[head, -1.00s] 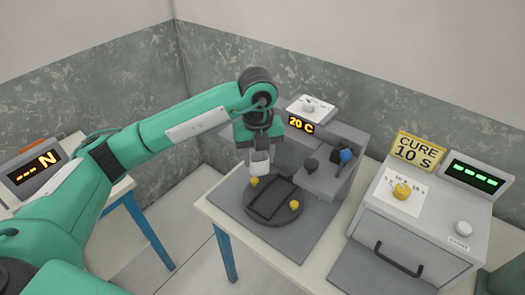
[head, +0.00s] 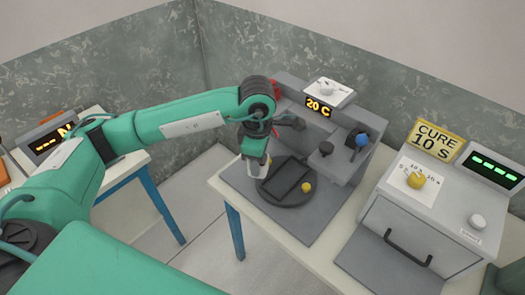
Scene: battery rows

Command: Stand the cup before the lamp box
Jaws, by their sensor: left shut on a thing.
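My left gripper (head: 254,160) points down beside the left rim of the round dark plate on the 20 C machine. It is shut on a small pale thing, which I take to be the cup (head: 253,170); the fingers hide most of it. I cannot tell whether its foot touches the machine's base. The lamp box (head: 410,215) is the grey box at the right, with a handled door, a yellow dial and the CURE 10 S sign. My right gripper is not in view.
The grey 20 C machine (head: 325,155) stands between the gripper and the lamp box, with dark and blue knobs raised. A grey mat (head: 385,280) before the lamp box's door looks bare.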

